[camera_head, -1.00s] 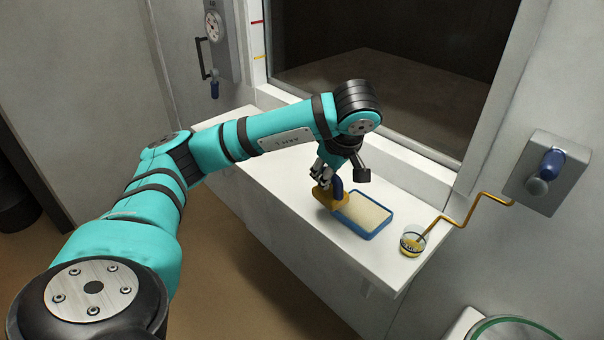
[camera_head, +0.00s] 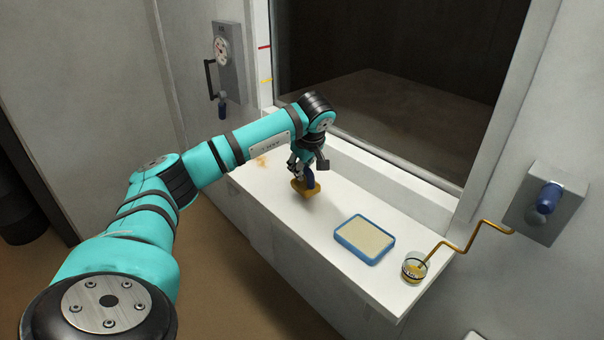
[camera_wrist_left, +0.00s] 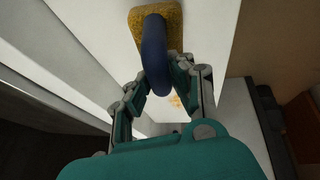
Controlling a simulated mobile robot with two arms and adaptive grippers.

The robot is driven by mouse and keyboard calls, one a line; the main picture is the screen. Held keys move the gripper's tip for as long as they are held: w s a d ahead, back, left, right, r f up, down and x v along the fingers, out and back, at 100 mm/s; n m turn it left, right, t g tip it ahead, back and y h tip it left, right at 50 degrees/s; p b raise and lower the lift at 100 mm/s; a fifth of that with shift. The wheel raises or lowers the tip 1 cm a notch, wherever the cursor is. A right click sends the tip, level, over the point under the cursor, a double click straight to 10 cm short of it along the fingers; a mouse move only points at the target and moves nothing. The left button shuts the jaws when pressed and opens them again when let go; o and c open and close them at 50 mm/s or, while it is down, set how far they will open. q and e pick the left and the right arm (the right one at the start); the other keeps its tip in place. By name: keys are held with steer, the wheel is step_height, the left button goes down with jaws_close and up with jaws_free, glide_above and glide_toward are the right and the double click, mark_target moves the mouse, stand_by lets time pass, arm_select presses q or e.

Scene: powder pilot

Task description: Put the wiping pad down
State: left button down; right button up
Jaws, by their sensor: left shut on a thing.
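The wiping pad (camera_head: 306,190) is a yellow-brown block with a dark blue arched handle. My left gripper (camera_head: 303,172) is shut on the handle, with the pad below it, over the white counter. The wrist view also shows the pad (camera_wrist_left: 170,22), with its blue handle between the fingers of the gripper (camera_wrist_left: 158,82). I cannot tell whether the pad touches the counter. A blue-rimmed tray (camera_head: 340,238) with a pale filling lies on the counter to the right of the pad, apart from it. My right gripper is not in view.
A brownish stain (camera_head: 262,161) marks the counter (camera_head: 350,195) at the left. A window frame borders its back. The counter between pad and tray is clear.

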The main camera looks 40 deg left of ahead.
arm_select(q)
step_height(320, 180, down, 2)
steer(key=shift+a+f+p, duration=0.1)
steer(key=shift+a+p, duration=0.05)
steer(key=shift+p, duration=0.55)
steer(key=shift+f, duration=0.45)
steer(key=c, duration=1.3)
jaws_free()
steer(key=shift+o, duration=0.7)
